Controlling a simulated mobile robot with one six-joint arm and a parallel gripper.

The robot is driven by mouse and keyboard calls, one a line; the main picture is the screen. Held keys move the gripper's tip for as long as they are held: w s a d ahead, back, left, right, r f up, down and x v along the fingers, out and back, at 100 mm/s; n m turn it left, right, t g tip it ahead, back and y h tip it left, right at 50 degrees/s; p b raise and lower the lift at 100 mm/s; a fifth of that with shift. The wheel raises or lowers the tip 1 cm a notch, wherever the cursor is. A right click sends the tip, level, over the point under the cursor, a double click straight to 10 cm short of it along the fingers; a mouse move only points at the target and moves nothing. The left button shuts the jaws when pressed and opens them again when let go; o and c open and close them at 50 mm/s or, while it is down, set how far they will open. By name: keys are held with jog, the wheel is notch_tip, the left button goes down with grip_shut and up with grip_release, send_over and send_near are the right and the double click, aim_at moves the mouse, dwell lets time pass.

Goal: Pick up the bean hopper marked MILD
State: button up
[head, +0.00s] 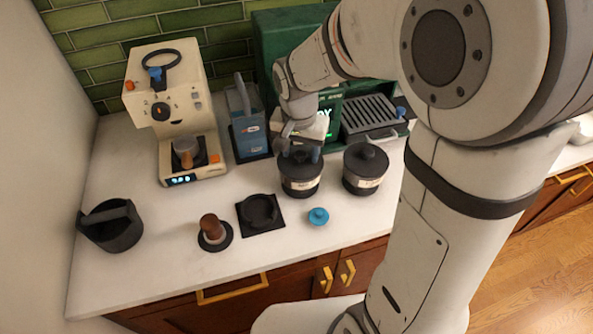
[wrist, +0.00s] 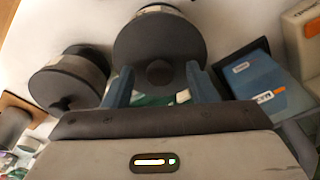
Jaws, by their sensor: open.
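Two dark, round hoppers with knobbed lids and pale label bands stand on the white counter. The left hopper (head: 300,182) is under my gripper (head: 299,152); the right hopper (head: 366,172) stands just beside it. I cannot read either label, so I cannot tell which is marked MILD. In the wrist view the hopper under my gripper (wrist: 158,70) is at top centre (wrist: 160,35), and the other hopper (wrist: 68,82) is at left. My two blue-grey fingers are open, one on each side of the lid knob. I cannot tell whether they touch it.
A blue grinder (head: 249,128) stands close left of my gripper, with a cream espresso machine (head: 175,100) beyond. A green machine with a drip grate (head: 370,115) is behind. In front lie a blue knob (head: 318,216), a black mat (head: 246,226), a tamper (head: 211,230) and a black bin (head: 112,232).

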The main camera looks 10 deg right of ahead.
jog(key=shift+c, duration=0.2)
grip_shut()
dwell(0.4)
dwell(0.8)
